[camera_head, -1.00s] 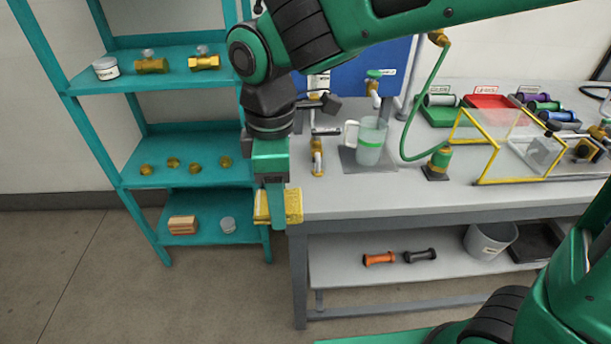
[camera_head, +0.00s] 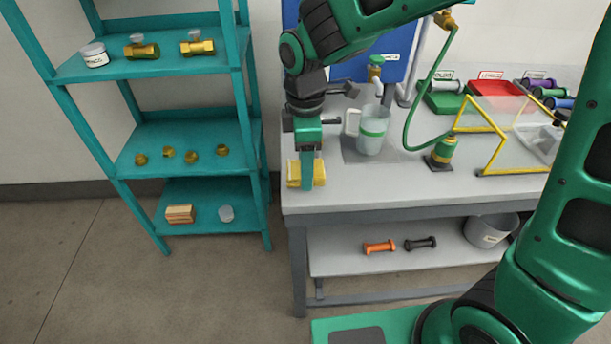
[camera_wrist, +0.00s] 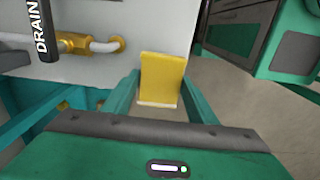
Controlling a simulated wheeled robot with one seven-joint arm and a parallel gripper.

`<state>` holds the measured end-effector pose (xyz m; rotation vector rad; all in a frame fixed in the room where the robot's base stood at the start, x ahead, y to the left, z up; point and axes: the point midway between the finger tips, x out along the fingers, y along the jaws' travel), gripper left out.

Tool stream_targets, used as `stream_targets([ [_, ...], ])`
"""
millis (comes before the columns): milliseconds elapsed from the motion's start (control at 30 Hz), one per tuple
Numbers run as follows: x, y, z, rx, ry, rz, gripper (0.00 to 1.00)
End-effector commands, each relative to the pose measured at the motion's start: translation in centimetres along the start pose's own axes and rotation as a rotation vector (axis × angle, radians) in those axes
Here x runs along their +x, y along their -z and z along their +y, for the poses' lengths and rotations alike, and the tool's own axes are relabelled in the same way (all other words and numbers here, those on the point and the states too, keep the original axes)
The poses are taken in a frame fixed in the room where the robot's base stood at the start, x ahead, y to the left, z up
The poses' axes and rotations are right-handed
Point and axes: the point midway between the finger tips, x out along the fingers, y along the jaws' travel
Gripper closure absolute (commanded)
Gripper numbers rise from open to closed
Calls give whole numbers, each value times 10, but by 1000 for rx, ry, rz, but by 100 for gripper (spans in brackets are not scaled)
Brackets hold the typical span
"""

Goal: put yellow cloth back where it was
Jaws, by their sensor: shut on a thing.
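The yellow cloth (camera_head: 319,174) is a small folded block, seen in the head view at the left end of the grey workbench. My gripper (camera_head: 307,183) points down and is shut on it, with a green finger in front of the cloth. In the wrist view the yellow cloth (camera_wrist: 162,75) stands between the two green fingers of my gripper (camera_wrist: 160,95), with a pale lower edge. I cannot tell whether the cloth touches the bench top.
The workbench (camera_head: 350,200) holds a clear jug (camera_head: 372,130), a green-and-brass fitting (camera_head: 441,152) with a hose, and a yellow-framed clear guard (camera_head: 490,135). A teal shelf (camera_head: 190,140) stands to the left.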

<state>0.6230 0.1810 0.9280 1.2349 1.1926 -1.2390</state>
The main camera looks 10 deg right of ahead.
Motion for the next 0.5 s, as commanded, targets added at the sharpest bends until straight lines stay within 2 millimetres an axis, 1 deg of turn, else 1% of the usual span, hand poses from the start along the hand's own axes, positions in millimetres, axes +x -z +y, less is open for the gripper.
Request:
stream_targets([
  [133, 8, -2, 4, 0, 0, 0, 68],
  [300, 31, -2, 3, -1, 2, -1, 68],
  [400, 40, -2, 3, -1, 2, -1, 68],
  [500, 43, -2, 3, -1, -1, 1, 68],
])
